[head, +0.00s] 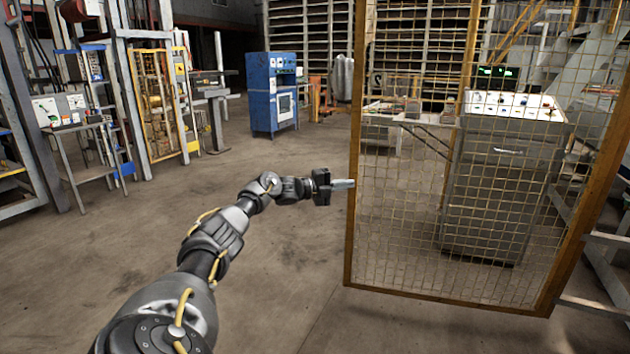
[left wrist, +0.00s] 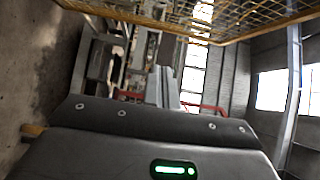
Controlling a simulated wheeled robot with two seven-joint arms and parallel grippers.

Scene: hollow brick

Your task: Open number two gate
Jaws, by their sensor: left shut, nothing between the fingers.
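The gate (head: 453,205) is a yellow-framed wire mesh panel on the right in the head view. Its left upright (head: 353,140) is nearest my left gripper (head: 343,185). The gripper is shut and empty, with its fingertips at or very close to that upright; I cannot tell whether they touch. In the left wrist view the mesh and yellow frame (left wrist: 235,40) cross the top of the picture. My right gripper is not in view.
A grey control cabinet (head: 502,180) stands behind the mesh. A blue machine (head: 268,95) stands at the back middle. Racks and a small table (head: 75,125) are on the left. The concrete floor left of the gate is clear.

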